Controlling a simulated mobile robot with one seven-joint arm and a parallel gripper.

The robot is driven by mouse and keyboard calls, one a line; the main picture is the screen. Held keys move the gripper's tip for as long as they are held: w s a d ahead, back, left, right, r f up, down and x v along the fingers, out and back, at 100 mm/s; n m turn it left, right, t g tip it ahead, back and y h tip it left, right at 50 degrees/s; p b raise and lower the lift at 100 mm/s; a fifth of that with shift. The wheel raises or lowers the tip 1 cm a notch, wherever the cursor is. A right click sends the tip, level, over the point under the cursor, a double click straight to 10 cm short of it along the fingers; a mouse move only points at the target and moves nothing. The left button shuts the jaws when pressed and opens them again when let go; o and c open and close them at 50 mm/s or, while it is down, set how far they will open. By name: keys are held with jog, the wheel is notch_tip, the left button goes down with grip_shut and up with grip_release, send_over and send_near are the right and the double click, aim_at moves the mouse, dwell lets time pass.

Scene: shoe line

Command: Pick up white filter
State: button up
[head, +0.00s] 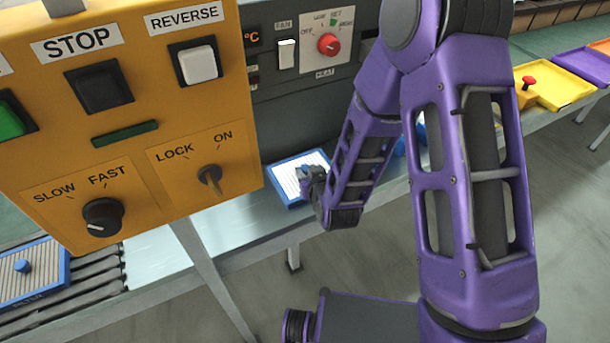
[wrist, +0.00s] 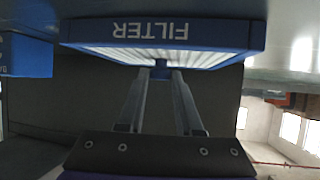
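The white filter (head: 284,180) has white pleats in a blue frame and a small blue knob. In the head view it lies on the metal ledge below the grey control panel, left of my forearm. In the wrist view, which is upside down, the filter (wrist: 110,35) shows its "FILTER" label. My gripper (wrist: 160,74) is at the knob (wrist: 160,66), with one finger on each side and what looks like a small gap. In the head view my gripper (head: 305,174) is over the filter, partly hidden by my wrist.
A brownish filter in a blue frame (head: 52,272) lies on rollers at lower left. A yellow control box (head: 150,130) stands close on the left. A blue object (wrist: 25,55) is beside the filter in the wrist view. Yellow (head: 560,88) and purple trays are at right.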

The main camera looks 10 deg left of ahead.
grip_shut()
jog(key=shift+r, duration=0.1)
